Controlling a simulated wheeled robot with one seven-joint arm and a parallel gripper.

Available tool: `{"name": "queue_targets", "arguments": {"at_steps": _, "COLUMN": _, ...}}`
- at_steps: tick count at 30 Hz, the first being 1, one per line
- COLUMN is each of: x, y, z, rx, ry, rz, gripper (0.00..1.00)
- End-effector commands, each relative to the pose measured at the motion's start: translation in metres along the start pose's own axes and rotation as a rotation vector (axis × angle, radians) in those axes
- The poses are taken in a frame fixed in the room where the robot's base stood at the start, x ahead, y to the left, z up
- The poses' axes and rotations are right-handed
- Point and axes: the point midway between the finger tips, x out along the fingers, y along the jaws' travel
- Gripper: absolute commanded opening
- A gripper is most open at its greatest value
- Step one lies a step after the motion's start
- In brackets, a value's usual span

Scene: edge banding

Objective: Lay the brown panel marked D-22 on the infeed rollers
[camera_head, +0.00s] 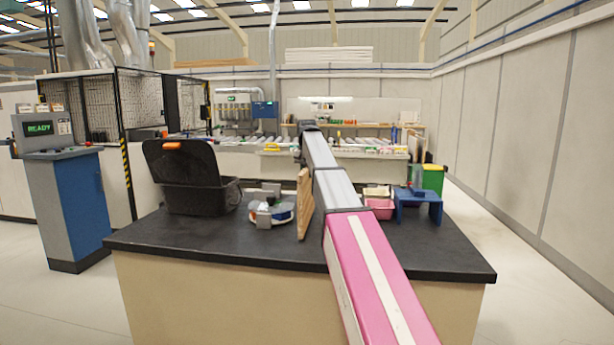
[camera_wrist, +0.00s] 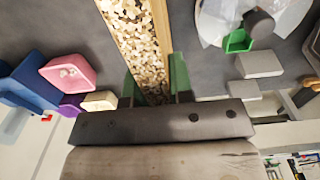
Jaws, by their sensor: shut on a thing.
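A brown panel (camera_head: 305,204) stands on edge above the dark worktop, just left of my arm in the head view. Its speckled edge (camera_wrist: 135,35) runs up the wrist view between the green fingers of my gripper (camera_wrist: 155,88), which is shut on it. No D-22 mark can be read. I cannot tell whether the panel's lower edge touches the worktop. In the head view my arm hides the gripper. A row of pale rollers (camera_head: 283,142) shows along the far bench, partly behind my arm; I cannot tell if these are the infeed rollers.
A console reading READY (camera_head: 65,190) stands left. The floor at right is clear.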

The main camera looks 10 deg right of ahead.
Motion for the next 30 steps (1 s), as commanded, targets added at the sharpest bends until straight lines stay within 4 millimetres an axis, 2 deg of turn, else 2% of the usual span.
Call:
{"name": "queue_targets", "arguments": {"at_steps": 3, "x": 0.007, "y": 0.0, "z": 0.0, "rx": 0.0, "ry": 0.002, "rz": 0.0, "gripper": 0.0}}
{"name": "queue_targets", "arguments": {"at_steps": 14, "x": 0.01, "y": 0.0, "z": 0.0, "rx": 0.0, "ry": 0.002, "rz": 0.0, "gripper": 0.0}}
{"name": "queue_targets", "arguments": {"at_steps": 15, "x": 0.011, "y": 0.0, "z": 0.0, "rx": 0.0, "ry": 0.001, "rz": 0.0, "gripper": 0.31}}
{"name": "queue_targets", "arguments": {"at_steps": 17, "x": 0.01, "y": 0.0, "z": 0.0, "rx": 0.0, "ry": 0.001, "rz": 0.0, "gripper": 0.47}}
{"name": "queue_targets", "arguments": {"at_steps": 26, "x": 0.009, "y": 0.0, "z": 0.0, "rx": 0.0, "ry": 0.001, "rz": 0.0, "gripper": 0.47}}
{"name": "queue_targets", "arguments": {"at_steps": 30, "x": -0.002, "y": 0.0, "z": -0.001, "rx": 0.0, "ry": 0.001, "rz": 0.0, "gripper": 0.47}}
